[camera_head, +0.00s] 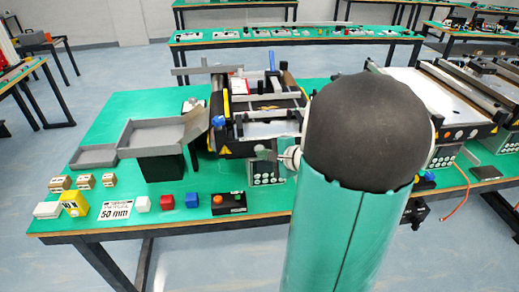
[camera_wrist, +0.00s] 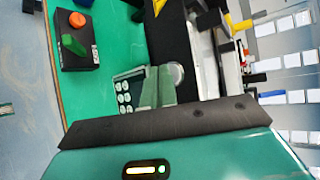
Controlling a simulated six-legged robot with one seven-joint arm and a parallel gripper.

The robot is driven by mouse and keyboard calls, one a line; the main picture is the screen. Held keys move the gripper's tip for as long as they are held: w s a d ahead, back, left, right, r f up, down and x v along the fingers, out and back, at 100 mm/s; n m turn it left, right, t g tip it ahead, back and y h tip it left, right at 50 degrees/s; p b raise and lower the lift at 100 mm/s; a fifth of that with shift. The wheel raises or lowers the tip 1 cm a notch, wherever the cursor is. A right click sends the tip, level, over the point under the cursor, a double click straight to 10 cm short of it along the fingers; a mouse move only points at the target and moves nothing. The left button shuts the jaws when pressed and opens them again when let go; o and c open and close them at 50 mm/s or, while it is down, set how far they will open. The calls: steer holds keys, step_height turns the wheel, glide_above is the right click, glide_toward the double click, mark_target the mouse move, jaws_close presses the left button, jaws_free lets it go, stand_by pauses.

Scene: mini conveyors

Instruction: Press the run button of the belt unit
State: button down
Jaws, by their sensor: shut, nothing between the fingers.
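The belt unit (camera_head: 262,100) stands on the green table, and part of it is hidden behind my arm. A small black button box (camera_head: 230,209) with one orange and one green button sits left of my gripper. It also shows in the wrist view (camera_wrist: 78,57), with the green button (camera_wrist: 72,43) below the orange one (camera_wrist: 77,20). A grey panel with several round white buttons (camera_wrist: 125,98) is on the belt unit's front. My gripper (camera_head: 264,152) is shut and empty. In the wrist view its fingers (camera_wrist: 157,84) overlap the panel's right edge; contact cannot be told.
A grey tray ramp (camera_head: 150,136) stands at the left. More conveyor units (camera_head: 445,110) are at the right. Green table is bare between cubes and ramp.

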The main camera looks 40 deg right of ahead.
steer(key=shift+w+d, duration=0.2)
steer(key=shift+w, duration=0.1)
stand_by(0.5)
stand_by(0.4)
steer(key=shift+s+a, duration=0.45)
steer(key=shift+s, duration=0.2)
steer(key=shift+s, duration=0.1)
steer(key=s+a, duration=0.1)
steer(key=s, duration=0.1)
steer(key=s+a, duration=0.2)
stand_by(0.9)
